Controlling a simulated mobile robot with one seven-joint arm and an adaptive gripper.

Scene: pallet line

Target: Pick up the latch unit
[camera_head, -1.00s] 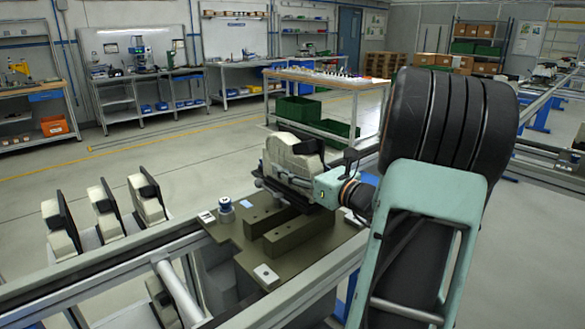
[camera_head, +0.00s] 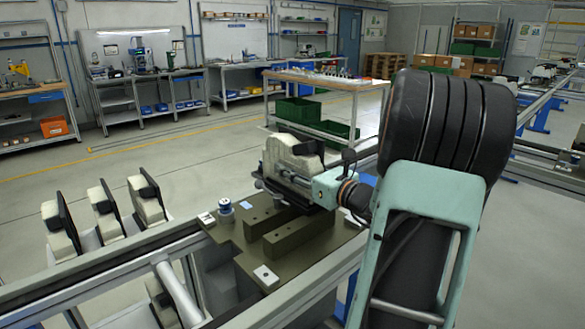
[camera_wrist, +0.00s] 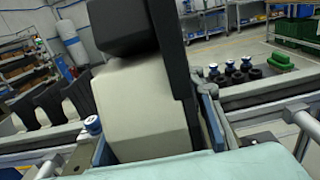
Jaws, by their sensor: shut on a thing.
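The latch unit (camera_head: 292,160) is a cream block with a black part on top. It is at the back end of the olive fixture plate (camera_head: 233,262), close over the two bar blocks; I cannot tell if it touches them. My gripper (camera_head: 300,186) reaches in from the right and is shut on its lower part. In the wrist view the unit (camera_wrist: 146,108) fills the middle, between the fingers (camera_wrist: 150,140), its black part rising out of the top. Its underside is hidden.
Several similar cream and black units (camera_head: 108,212) stand in a rack at the left. A blue-topped knob (camera_head: 225,206) and a small pale plate (camera_head: 265,275) are on the fixture. Rails of the line (camera_head: 110,268) run along both sides. A table with green bins (camera_head: 298,110) stands behind, across open floor.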

